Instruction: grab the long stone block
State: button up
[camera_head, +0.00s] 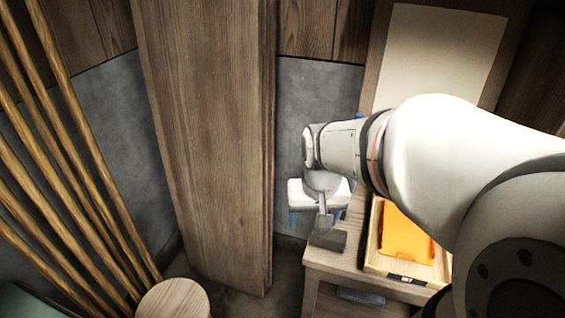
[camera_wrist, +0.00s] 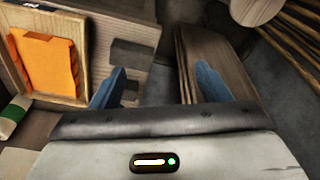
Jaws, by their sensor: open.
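A dark grey stone block (camera_head: 328,239) lies flat on the front left corner of the wooden cabinet top (camera_head: 318,257). In the wrist view a dark block (camera_wrist: 138,32) shows near the cabinet top's edge, with a second dark patch (camera_wrist: 131,55) closer to my fingers; I cannot tell whether that is another piece. My gripper (camera_head: 316,221) is open and points down, just behind the block in the head view. In the wrist view its blue fingers (camera_wrist: 160,72) are wide apart with nothing held between them. I cannot tell its height above the cabinet.
A wooden tray (camera_head: 373,235) with an orange item (camera_head: 407,236) sits right of the block. A tall wooden panel (camera_head: 208,140) stands left of the cabinet. A round stool (camera_head: 174,299) and several leaning poles (camera_head: 62,150) are further left. A pale sheet (camera_head: 440,55) is behind.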

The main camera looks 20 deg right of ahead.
aim_at(329, 233)
jog(key=o, duration=0.6)
jog(key=w+d+f+m, duration=0.1)
jog(key=w+d+f, duration=0.1)
jog(key=d+f, duration=0.1)
jog(key=w+d+f+m+g, duration=0.1)
jog(key=w+d+f+m, duration=0.1)
jog(key=f, duration=0.2)
jog(key=w+d+f+m, duration=0.1)
jog(key=w+d+f, duration=0.1)
jog(key=d+f, duration=0.1)
jog(key=shift+w+d+f+g, duration=0.2)
jog(key=shift+w+d+g, duration=0.15)
jog(key=shift+g, duration=0.05)
jog(key=shift+d+f, duration=0.1)
jog(key=shift+f, duration=0.25)
jog(key=shift+w+f, duration=0.1)
jog(key=shift+f, duration=3.55)
